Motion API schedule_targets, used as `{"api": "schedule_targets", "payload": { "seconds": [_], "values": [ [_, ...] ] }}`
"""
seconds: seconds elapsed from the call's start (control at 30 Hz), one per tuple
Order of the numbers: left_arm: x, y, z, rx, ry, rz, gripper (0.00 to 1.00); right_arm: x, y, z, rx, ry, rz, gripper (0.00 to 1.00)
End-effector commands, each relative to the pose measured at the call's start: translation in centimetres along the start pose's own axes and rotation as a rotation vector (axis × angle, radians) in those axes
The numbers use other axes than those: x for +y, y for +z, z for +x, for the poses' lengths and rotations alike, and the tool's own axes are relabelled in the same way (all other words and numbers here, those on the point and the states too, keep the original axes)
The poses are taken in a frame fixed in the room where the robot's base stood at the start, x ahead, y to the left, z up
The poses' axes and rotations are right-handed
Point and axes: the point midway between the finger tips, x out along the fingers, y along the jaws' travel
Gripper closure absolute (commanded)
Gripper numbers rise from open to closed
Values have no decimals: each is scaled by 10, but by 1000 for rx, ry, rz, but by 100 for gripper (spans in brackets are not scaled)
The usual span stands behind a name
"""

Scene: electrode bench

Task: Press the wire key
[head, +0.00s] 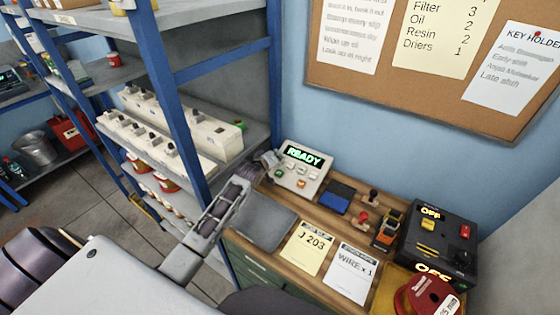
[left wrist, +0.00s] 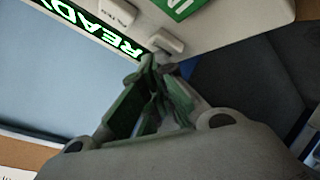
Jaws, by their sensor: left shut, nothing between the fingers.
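The control panel (head: 315,178) is a pale box with a lit READY display (head: 303,155) and several small keys, at the back left of the bench. Which one is the wire key cannot be read in the head view. My left gripper (head: 271,158) is shut and empty at the panel's left edge. In the left wrist view its fingertips (left wrist: 150,62) are right by a pale key (left wrist: 165,41), partly overlapping it; contact cannot be told. Another pale key (left wrist: 116,12) and a green key (left wrist: 182,6) show beyond. My right gripper is out of view.
A grey tray (head: 264,226) lies in front of the panel. A blue pad (head: 338,197), stamps (head: 361,219), two paper cards (head: 308,247), a black box (head: 440,245) and a red spool (head: 428,295) crowd the right. Blue-framed shelving (head: 182,110) stands close on the left.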

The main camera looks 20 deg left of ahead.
Motion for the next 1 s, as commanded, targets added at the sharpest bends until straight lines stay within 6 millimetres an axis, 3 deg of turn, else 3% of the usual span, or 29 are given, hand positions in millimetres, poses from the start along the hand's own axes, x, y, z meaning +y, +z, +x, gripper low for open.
{"api": "schedule_targets", "payload": {
  "seconds": [1.0],
  "values": [
    [0, 0, -1, -2, -2, -1, 100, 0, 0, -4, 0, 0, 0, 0]
  ]
}}
